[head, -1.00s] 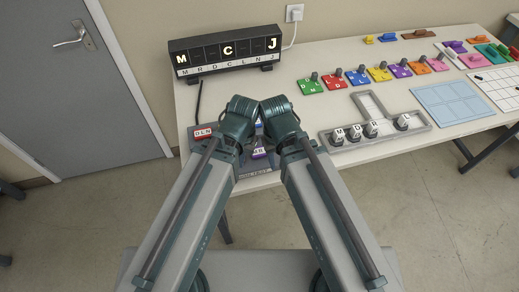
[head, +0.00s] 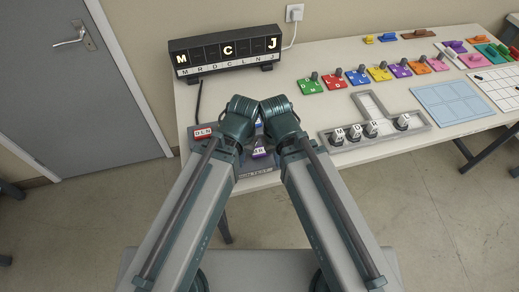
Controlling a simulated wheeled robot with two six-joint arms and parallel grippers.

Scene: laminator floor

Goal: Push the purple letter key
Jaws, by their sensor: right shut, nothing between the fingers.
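A grey key panel (head: 263,169) lies at the near left of the table, under my arms. The purple key (head: 259,151), with white lettering, shows in part between my two forearms. A red key (head: 203,133) with white lettering sits at the panel's left end. My right gripper (head: 252,142) is small and dark, mostly covered by the wrists. It is shut and close to the purple key; whether it touches the key is hidden. My left gripper is hidden behind its own wrist, and its fingers cannot be made out.
A black display box (head: 226,50) behind the panel shows lit letters M, C and J. Coloured knobbed pieces (head: 358,76) stand in a row to the right. A grey tray (head: 381,105) holds several white lettered blocks. A light blue grid mat (head: 452,102) lies further right.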

